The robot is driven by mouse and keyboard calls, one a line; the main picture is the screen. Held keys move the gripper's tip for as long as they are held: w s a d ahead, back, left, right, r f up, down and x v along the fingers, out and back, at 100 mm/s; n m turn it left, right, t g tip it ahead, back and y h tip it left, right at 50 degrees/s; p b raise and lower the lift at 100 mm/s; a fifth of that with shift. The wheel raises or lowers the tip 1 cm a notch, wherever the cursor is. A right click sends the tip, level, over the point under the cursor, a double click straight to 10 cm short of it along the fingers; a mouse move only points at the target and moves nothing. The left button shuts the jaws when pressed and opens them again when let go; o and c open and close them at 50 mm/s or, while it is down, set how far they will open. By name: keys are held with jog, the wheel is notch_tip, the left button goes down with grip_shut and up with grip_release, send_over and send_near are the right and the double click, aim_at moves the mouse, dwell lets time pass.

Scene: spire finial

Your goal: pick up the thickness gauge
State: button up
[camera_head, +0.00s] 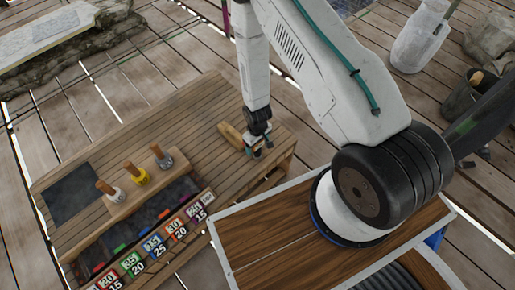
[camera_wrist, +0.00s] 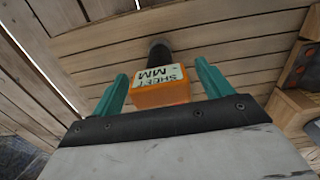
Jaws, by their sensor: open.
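The thickness gauge (camera_wrist: 163,88) shows in the wrist view as an orange block with a pale label reading "SHEET MM" and a dark rounded part behind it. It lies on the slatted wooden table. My gripper (camera_wrist: 160,76) is open, with one green finger on each side of the gauge. I cannot tell whether either finger touches it. In the head view my gripper (camera_head: 258,148) is low over the table's right end, and I cannot make out the gauge clearly there.
The wooden table (camera_head: 205,98) has a tan wooden piece (camera_head: 229,133) beside my gripper. Three wooden-handled tools stand on a block (camera_head: 128,200) at the left. Coloured number tags (camera_head: 155,245) line the front edge. Bare slats lie behind my gripper.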

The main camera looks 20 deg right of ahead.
jog(key=c, duration=1.2)
jog(key=shift+o, duration=0.2)
jog(key=shift+r, duration=0.1)
